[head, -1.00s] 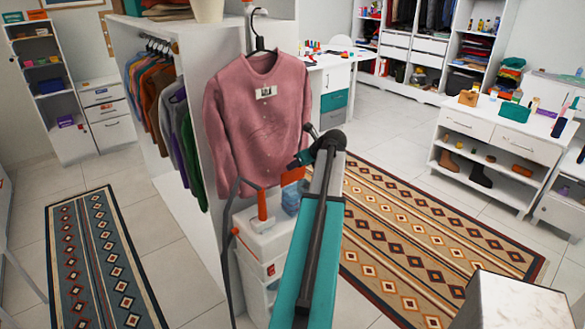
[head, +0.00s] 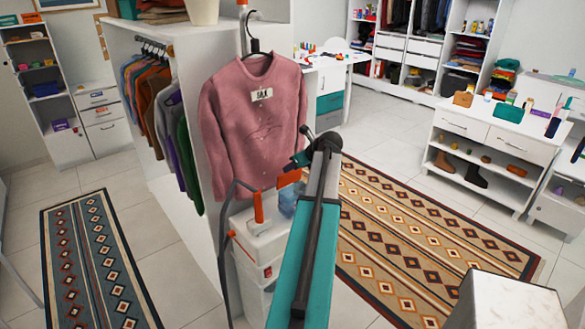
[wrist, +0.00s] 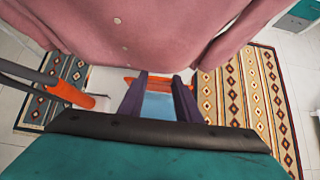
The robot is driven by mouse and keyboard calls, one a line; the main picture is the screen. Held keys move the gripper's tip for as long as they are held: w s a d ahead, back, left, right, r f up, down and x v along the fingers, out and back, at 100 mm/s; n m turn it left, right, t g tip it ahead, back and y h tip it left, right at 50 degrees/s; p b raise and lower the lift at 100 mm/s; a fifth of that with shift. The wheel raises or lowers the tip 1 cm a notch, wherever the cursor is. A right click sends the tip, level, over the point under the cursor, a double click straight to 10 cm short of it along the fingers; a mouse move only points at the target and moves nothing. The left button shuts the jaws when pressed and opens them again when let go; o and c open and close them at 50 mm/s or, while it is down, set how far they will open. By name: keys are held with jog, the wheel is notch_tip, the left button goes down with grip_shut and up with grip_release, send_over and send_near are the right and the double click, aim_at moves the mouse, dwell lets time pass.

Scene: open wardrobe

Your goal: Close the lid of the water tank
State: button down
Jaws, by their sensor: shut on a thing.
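The orange lid (head: 289,178) of the water tank stands tilted up above the pale blue tank (head: 288,204), on the white garment steamer (head: 260,245). My gripper (wrist: 158,86) reaches down to the lid, and its fingers are shut on it. In the wrist view the orange lid (wrist: 131,83) shows at the fingertips, with the blue tank (wrist: 158,107) below, between the fingers. In the head view my own arm hides part of the steamer and most of the fingers.
A pink shirt (head: 255,120) hangs right behind the steamer, close above my gripper. An orange steamer handle (head: 258,207) with a grey hose (head: 226,215) stands left of the tank. A white wardrobe panel (head: 205,250) is at left. Patterned rugs lie on the open floor.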

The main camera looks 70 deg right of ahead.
jog(key=shift+s+a+f, duration=0.15)
jog(key=shift+f, duration=0.3)
jog(key=c, duration=1.7)
grip_release()
jog(key=shift+c, duration=0.2)
jog(key=o, duration=0.5)
jog(key=shift+d, duration=0.2)
jog(key=shift+c, duration=0.2)
jog(key=shift+r, duration=0.15)
jog(key=shift+r, duration=0.1)
jog(key=b+v, duration=0.3)
jog(key=v, duration=1)
jog(key=shift+s+a+r, duration=0.15)
jog(key=shift+s+r, duration=0.05)
jog(key=shift+c, duration=0.4)
